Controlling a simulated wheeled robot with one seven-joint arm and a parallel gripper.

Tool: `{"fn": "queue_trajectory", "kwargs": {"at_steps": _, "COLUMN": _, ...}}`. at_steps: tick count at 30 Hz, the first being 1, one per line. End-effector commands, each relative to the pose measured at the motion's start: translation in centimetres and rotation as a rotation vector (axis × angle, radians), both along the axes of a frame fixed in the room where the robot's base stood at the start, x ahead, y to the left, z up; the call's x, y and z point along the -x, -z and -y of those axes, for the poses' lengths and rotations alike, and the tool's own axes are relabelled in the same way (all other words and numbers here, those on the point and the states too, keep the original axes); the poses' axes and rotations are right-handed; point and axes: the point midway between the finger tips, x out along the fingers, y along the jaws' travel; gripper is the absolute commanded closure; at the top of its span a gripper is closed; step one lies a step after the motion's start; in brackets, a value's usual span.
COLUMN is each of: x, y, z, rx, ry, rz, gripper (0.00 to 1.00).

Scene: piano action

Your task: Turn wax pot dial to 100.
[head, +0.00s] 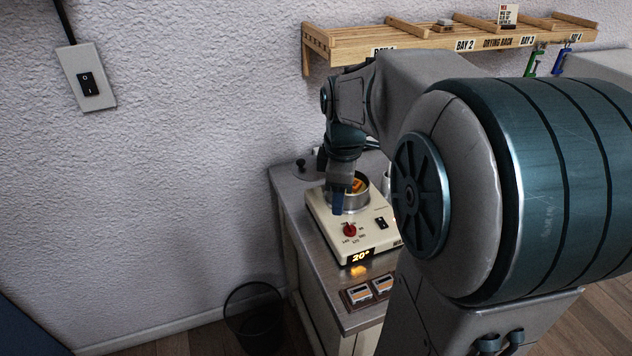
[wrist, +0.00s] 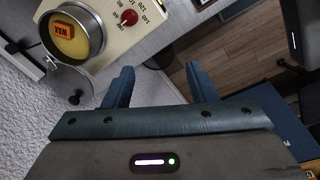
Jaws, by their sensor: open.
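The wax pot (head: 375,238) is a cream unit on the bench with a round metal pot on top and an orange block marked WAX in it. Its red dial (head: 350,229) sits on the top face among printed numbers; where it points is too small to tell. The lit display (head: 361,257) reads about 20°. In the wrist view the dial (wrist: 129,17) is at the top, beyond the fingers and left of their middle. My gripper (head: 339,203) is open and empty, above the pot; its two blue fingers (wrist: 160,82) are apart from the dial.
A black rocker switch (head: 381,223) is right of the dial. A small tray (head: 368,291) lies at the bench's front. A bin (head: 254,312) stands on the floor to the left. A wooden drying rack (head: 420,40) hangs on the wall. My arm hides the bench's right side.

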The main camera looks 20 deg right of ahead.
Motion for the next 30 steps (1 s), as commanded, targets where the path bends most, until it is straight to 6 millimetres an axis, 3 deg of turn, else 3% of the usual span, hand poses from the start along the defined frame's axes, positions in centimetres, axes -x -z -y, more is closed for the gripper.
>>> {"fn": "queue_trajectory", "kwargs": {"at_steps": 6, "x": -4.1, "y": 2.3, "z": 4.0, "rx": 0.004, "ry": -0.346, "rz": -0.079, "gripper": 0.48}}
{"fn": "queue_trajectory", "kwargs": {"at_steps": 12, "x": -5.6, "y": 3.5, "z": 5.9, "rx": -0.005, "ry": -0.522, "rz": -0.108, "gripper": 0.48}}
{"fn": "queue_trajectory", "kwargs": {"at_steps": 20, "x": -5.9, "y": 5.7, "z": 6.3, "rx": -0.007, "ry": -0.559, "rz": -0.114, "gripper": 0.48}}
{"fn": "queue_trajectory", "kwargs": {"at_steps": 30, "x": -5.8, "y": 12.8, "z": 6.2, "rx": -0.009, "ry": -0.558, "rz": -0.116, "gripper": 0.48}}
